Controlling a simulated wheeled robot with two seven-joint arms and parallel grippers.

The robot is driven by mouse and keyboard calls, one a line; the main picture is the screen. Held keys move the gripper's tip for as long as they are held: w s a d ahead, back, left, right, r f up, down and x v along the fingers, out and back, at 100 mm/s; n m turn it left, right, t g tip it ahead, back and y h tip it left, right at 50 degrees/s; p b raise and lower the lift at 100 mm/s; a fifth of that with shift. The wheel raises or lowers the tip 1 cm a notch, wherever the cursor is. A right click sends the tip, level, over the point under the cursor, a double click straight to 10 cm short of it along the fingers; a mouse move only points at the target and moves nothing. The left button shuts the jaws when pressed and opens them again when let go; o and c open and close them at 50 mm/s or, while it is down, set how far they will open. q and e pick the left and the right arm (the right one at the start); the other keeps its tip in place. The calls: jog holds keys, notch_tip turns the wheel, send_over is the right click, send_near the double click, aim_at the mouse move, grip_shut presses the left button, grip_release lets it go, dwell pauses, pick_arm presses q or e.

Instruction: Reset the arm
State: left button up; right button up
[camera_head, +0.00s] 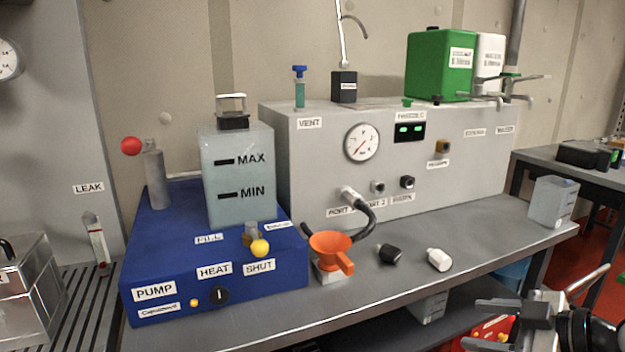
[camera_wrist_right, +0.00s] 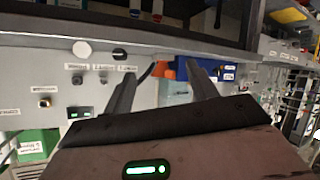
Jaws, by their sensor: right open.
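My right gripper (camera_head: 482,325) is at the lower right of the head view, in front of the bench's front edge. Its two fingers point left and stand apart with nothing held between them. In the right wrist view my right gripper (camera_wrist_right: 163,75) also shows two spread, empty fingers, and the scene appears upside down. My left gripper is in neither view.
An orange funnel (camera_head: 331,249), a black cap (camera_head: 390,253) and a white cap (camera_head: 439,259) lie on the grey bench (camera_head: 480,235). A blue pump unit (camera_head: 160,250) stands left. A red object (camera_head: 497,328) sits below bench level, behind my right gripper.

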jog(key=s+a+f+m+h, duration=0.1)
jog(key=s+a+f+m, duration=0.15)
jog(key=f, duration=0.45)
jog(key=s+a+f+m+h, duration=0.1)
jog(key=s+a+f+m, duration=0.15)
jog(key=f, duration=0.45)
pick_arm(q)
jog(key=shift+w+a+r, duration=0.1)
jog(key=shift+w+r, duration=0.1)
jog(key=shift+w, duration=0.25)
pick_arm(e)
jog(key=s+a+f+m+h, duration=0.1)
jog(key=s+a+f+m, duration=0.1)
jog(key=s+a+f, duration=0.1)
jog(key=s+a+f+m+t+h, duration=0.1)
jog(key=s+a+f+m+h, duration=0.1)
jog(key=s+a, duration=0.3)
jog(key=s+f, duration=0.1)
jog(key=s, duration=0.2)
jog(key=shift+f+m+t, duration=0.3)
jog(key=shift+f+m, duration=0.05)
jog(key=shift+m, duration=0.05)
